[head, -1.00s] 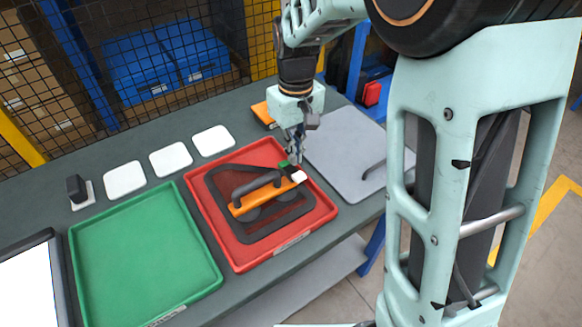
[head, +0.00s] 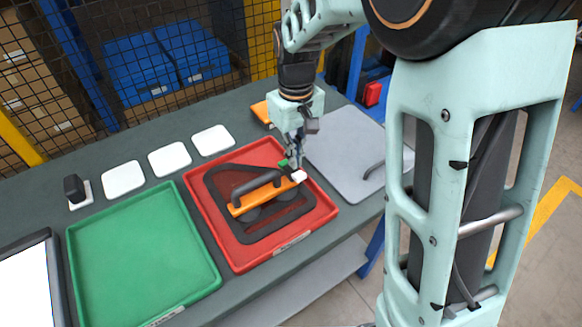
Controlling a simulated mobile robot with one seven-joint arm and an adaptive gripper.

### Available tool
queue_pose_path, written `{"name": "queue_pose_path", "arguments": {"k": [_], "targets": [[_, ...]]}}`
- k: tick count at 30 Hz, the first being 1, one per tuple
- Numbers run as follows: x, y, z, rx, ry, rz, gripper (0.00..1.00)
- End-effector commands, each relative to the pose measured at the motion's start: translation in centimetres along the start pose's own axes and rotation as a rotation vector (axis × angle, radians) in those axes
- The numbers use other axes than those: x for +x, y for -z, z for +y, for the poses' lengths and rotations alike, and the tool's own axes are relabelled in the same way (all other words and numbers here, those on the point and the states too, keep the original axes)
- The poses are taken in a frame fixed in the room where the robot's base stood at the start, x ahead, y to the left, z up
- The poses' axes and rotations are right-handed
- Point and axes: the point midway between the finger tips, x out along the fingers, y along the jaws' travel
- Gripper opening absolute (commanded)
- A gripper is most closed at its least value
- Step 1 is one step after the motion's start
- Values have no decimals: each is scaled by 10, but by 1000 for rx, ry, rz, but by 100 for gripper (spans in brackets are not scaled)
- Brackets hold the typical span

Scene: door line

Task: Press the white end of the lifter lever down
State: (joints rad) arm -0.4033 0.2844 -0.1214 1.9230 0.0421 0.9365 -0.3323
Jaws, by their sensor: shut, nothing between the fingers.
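The lifter (head: 265,197) lies in the red tray (head: 243,265), with a dark frame, an orange bar and a dark handle. The white end of its lever (head: 299,176) is at the right end of the orange bar, beside a small green part (head: 284,163). My gripper (head: 296,164) is shut and empty, pointing down just above and behind the white end. Its tips lie close to the green part and the white end; I cannot tell whether they touch. The fingers partly hide the tray's far right edge.
A green tray (head: 140,255) stands left of the red one. Several white pads (head: 169,159) lie along the back of the table. A grey panel with a handle (head: 345,150) lies to the right. An orange object (head: 262,112) lies behind my gripper.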

Motion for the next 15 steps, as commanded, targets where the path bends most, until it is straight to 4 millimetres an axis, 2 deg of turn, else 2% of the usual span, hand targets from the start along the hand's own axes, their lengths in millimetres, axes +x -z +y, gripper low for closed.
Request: {"name": "queue_pose_path", "arguments": {"k": [15], "targets": [[9,0,0,0,0,-1,0]]}}
